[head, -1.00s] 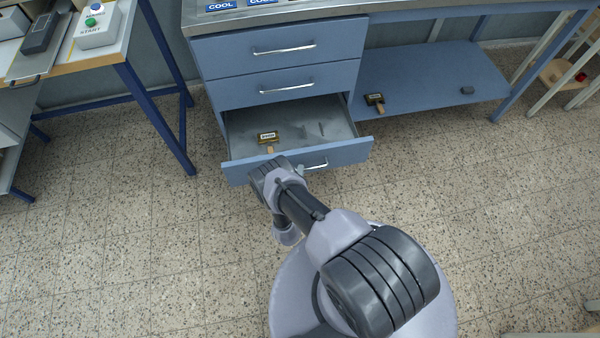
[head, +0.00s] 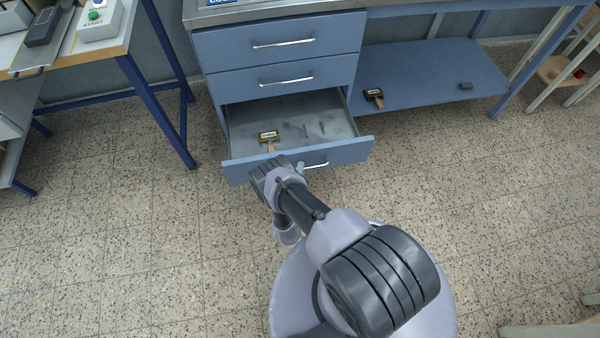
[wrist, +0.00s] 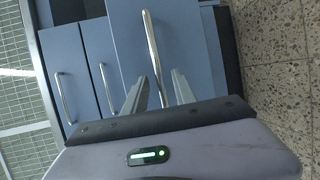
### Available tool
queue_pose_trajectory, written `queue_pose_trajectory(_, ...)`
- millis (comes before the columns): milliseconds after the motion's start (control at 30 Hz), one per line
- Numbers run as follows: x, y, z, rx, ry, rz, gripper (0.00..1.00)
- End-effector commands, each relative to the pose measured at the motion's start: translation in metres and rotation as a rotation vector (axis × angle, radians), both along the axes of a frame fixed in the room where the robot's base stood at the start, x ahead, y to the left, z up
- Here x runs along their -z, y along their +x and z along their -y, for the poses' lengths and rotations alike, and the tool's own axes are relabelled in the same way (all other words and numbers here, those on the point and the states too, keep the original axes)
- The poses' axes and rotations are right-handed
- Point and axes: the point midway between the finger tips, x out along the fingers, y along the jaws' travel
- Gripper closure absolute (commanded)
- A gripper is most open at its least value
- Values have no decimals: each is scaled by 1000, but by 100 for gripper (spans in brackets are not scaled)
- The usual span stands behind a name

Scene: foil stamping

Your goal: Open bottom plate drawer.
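The bottom drawer (head: 235,171) of the blue cabinet is pulled well out, and its grey interior shows in the head view. A brush-like tool with a dark labelled head (head: 268,136) and wooden handle lies in it. The drawer's silver handle (head: 317,165) is partly hidden behind my arm. In the wrist view, my gripper (wrist: 159,82) is at the drawer front, its two fingers apart with the handle bar (wrist: 152,45) running between them. Gaps show between bar and fingers; contact is unclear. In the head view my wrist covers the fingers.
Two closed drawers (head: 225,45) sit above the open one. A blue-legged table (head: 150,100) stands left. Speckled floor is clear on both sides of my base.

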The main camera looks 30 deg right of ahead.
Motion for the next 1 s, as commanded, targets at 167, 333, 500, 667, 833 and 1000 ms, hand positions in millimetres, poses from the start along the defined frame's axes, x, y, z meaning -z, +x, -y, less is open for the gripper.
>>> queue_pose_trajectory(167,-4,-13,-13,-4,0,-3,68)
queue_pose_trajectory(333,-14,-52,-45,-11,-1,-5,68)
queue_pose_trajectory(500,-25,-95,-80,-12,-2,-1,68)
queue_pose_trajectory(667,-31,-121,-100,-6,-1,0,68)
queue_pose_trajectory(833,-33,-132,-107,-1,0,1,68)
queue_pose_trajectory(1000,-32,-133,-107,1,-1,1,68)
